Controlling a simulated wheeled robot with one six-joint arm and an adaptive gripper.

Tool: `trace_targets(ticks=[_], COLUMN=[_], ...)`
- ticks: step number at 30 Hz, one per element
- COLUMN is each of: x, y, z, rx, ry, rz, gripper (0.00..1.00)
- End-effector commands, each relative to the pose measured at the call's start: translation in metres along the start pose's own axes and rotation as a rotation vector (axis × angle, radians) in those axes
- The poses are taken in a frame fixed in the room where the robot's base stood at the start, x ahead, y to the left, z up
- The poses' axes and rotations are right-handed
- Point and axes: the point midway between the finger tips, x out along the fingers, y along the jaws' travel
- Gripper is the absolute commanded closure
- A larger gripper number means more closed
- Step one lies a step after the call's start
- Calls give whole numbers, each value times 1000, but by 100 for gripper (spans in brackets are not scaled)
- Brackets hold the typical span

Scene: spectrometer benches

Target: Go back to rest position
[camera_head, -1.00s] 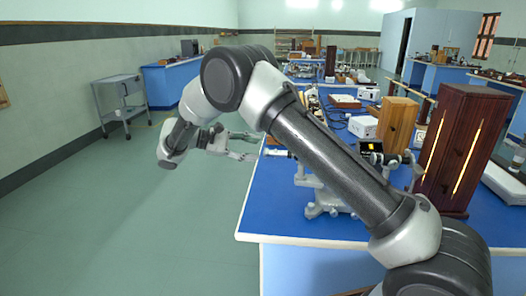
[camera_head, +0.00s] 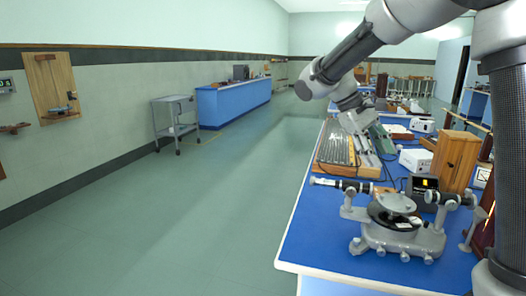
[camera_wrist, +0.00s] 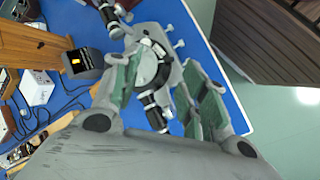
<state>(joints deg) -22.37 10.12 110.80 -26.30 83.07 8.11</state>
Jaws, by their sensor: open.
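My gripper (camera_head: 382,140) hangs over the blue bench (camera_head: 322,228) in the head view, with nothing in its jaws. In the wrist view my gripper (camera_wrist: 160,78) has its two green-padded fingers spread apart. The grey spectrometer (camera_head: 398,238) stands upright on the bench near its front edge, with its round table and black telescope tubes. It also shows in the wrist view (camera_wrist: 150,66), seen between and beyond the fingers, and the fingers hide parts of it. In the head view, my gripper is apart from it, farther back.
A wooden rack of rods (camera_head: 338,150), a black box with a yellow display (camera_head: 421,188), a wooden cabinet (camera_head: 455,160) and a white box (camera_head: 416,160) stand on the bench. A grey trolley (camera_head: 176,122) stands by the left wall. The floor left of the bench is clear.

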Motion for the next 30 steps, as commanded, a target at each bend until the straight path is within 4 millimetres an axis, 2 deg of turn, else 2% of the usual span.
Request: trace_targets(ticks=[1, 6, 9, 13, 16, 19, 30], x=[5, 26, 40, 58, 68, 75, 80], y=[7, 6, -4, -22, -36, -45, -51], z=[28, 104, 142, 180, 198, 207, 212], rx=[41, 166, 249, 354, 420, 466, 495], ry=[46, 217, 324, 462, 548, 607, 645], rz=[-56, -226, -307, -387, -425, -447, -461], gripper=[56, 56, 56, 56, 56, 56, 56])
